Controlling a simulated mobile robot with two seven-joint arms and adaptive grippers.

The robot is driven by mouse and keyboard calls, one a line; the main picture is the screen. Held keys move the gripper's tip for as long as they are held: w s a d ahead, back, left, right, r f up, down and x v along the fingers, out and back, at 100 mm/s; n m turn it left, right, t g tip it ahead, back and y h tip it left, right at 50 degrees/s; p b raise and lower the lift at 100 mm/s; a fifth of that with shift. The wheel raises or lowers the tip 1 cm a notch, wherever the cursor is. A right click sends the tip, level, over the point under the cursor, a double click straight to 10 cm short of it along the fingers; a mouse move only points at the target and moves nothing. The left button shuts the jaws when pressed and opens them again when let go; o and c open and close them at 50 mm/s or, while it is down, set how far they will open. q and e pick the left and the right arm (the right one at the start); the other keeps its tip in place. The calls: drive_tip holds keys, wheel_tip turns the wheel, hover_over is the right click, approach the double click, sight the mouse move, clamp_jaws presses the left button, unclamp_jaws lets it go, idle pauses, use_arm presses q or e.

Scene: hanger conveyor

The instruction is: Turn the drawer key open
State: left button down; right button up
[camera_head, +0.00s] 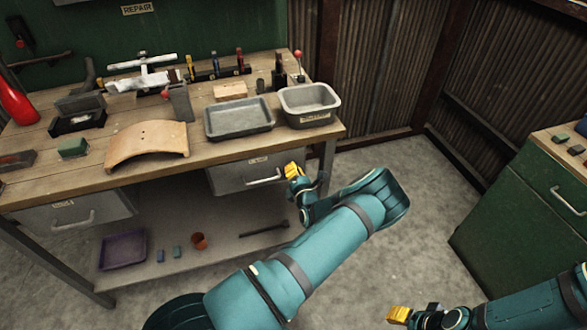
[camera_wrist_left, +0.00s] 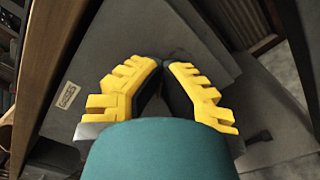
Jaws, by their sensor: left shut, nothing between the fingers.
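The grey right bench drawer (camera_head: 230,182) hangs under the worktop, with a label and a pale bar handle (camera_head: 264,179). It also shows in the left wrist view, where its label faces the camera (camera_wrist_left: 65,97). I cannot make out a drawer key in either view. My left gripper (camera_head: 290,168), with yellow fingers, is just right of this drawer, near the bench's right front leg. Its fingertips meet in the left wrist view (camera_wrist_left: 161,66), shut with nothing visible between them. My right gripper (camera_head: 396,314) is low at the bottom right, far from the bench; its fingers are unclear.
The wooden worktop (camera_head: 60,180) holds a grey tray (camera_head: 237,134), a grey tub (camera_head: 309,118) and a curved wooden piece (camera_head: 147,160). A second drawer (camera_head: 80,213) is at left. A green cabinet (camera_head: 510,220) stands at right. The floor (camera_head: 400,200) between is clear.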

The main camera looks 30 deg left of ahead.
use_arm(q)
drive_tip(key=m, duration=0.6)
drive_tip(key=shift+m+p, duration=0.3)
drive_tip(key=shift+m, duration=0.1)
idle(0.4)
drive_tip(key=c, duration=1.2)
unclamp_jaws()
drive_tip(key=v, duration=1.2)
drive_tip(key=shift+a, duration=0.1)
